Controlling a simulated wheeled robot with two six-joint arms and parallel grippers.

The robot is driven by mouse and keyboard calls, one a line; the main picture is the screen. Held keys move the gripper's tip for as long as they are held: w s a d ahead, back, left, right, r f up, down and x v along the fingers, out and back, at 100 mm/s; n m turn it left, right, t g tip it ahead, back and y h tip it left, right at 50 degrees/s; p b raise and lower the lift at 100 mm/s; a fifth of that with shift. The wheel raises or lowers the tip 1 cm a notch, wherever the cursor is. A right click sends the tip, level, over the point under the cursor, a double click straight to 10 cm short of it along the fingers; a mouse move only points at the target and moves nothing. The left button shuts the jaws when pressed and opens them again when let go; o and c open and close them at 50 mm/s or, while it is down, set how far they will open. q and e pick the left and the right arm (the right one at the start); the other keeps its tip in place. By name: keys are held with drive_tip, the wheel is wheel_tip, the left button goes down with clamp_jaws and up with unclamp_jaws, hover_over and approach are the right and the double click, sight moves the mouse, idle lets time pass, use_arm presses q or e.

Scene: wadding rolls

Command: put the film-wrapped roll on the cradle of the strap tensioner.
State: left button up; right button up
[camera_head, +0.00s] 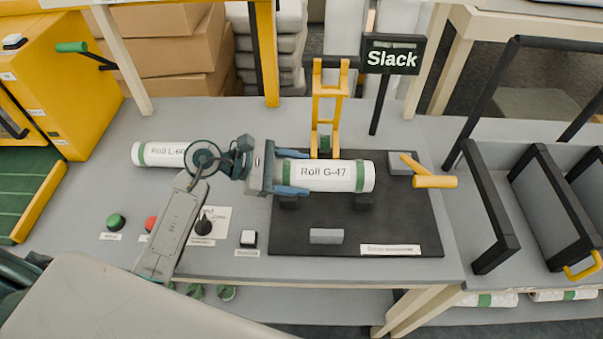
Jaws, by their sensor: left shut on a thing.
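A white roll labelled Roll G-47 (335,176) with green bands lies level over the dark base plate of the strap tensioner (400,225). My left gripper (290,176) is shut on its left end, with blue fingers on both sides. The black cradle blocks (364,202) show just below the roll; I cannot tell whether the roll touches them. The yellow strap frame (328,105) stands behind the roll. A sign reading "Slack" (392,55) is on a post behind. My right gripper is not in view.
Another roll (155,153), its label partly hidden by my left arm, lies on the table at left. A green button (116,222), a red button (151,223) and a black knob (203,227) sit in front. A yellow-handled lever (434,182) stands right of the roll. A black-framed rack (487,205) is further right.

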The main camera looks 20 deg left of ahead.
use_arm(q)
drive_tip(key=shift+w+d, duration=0.25)
drive_tip(key=shift+w, duration=0.35)
drive_tip(key=shift+w+d+f+p, duration=0.15)
drive_tip(key=shift+w+f+p, duration=0.1)
drive_tip(key=shift+p, duration=0.2)
wheel_tip(320, 180, down, 2)
drive_tip(key=shift+f+p, duration=0.25)
drive_tip(key=shift+p, duration=0.2)
drive_tip(key=shift+f, duration=0.55)
drive_tip(key=o, duration=0.8)
drive_tip(key=shift+r, duration=0.1)
drive_tip(key=shift+o, duration=1.3)
drive_tip(key=shift+r, duration=0.2)
drive_tip(key=shift+s+a+f, duration=0.1)
drive_tip(key=shift+a, duration=0.2)
drive_tip(key=b+v, duration=0.3)
drive_tip(key=v, duration=0.8)
drive_tip(key=shift+a+r, duration=0.15)
drive_tip(key=shift+r, duration=0.1)
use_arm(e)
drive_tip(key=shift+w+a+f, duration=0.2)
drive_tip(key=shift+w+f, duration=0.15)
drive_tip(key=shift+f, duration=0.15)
